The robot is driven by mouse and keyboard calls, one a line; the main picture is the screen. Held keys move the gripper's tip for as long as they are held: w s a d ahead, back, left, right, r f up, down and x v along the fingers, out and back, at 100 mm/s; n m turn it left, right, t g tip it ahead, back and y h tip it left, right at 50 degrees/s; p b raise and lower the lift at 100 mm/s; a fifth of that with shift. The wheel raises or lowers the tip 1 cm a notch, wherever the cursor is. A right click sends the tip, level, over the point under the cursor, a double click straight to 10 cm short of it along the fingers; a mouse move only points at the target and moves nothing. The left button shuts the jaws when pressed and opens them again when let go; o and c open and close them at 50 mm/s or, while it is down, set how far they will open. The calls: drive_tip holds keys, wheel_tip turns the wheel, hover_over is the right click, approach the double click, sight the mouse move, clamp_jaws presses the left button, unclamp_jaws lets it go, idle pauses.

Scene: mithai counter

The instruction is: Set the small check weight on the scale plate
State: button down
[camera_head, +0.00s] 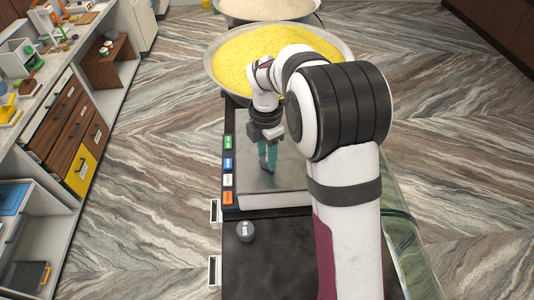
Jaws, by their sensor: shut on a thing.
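My gripper (268,157) has teal fingers and points down over the scale's grey metal plate (288,180). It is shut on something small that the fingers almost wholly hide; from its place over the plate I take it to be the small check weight. I cannot tell whether it touches the plate. My arm covers the right part of the plate.
Coloured keys (228,170) run along the scale's left side. A wide bowl of yellow grains (235,65) stands behind the plate, with a paler bowl (265,8) beyond. Curved glass (412,245) lies to the right. The black counter (275,265) is mostly bare.

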sight(266, 157)
drive_tip(key=shift+c, duration=2.2)
unclamp_jaws()
drive_tip(key=shift+f, duration=0.1)
wheel_tip(266, 157, up, 12)
drive_tip(key=s+d+f+m+y, duration=0.1)
drive_tip(key=s+m, duration=1.3)
drive_tip(key=s, duration=0.1)
drive_tip(key=s+d+f+m, duration=0.1)
drive_tip(key=s+f+m, duration=0.1)
drive_tip(key=s+m, duration=1.2)
drive_tip(key=shift+s+d+f+m+y, duration=0.3)
drive_tip(key=shift+s+d+m+y, duration=0.1)
drive_tip(key=shift+m, duration=0.1)
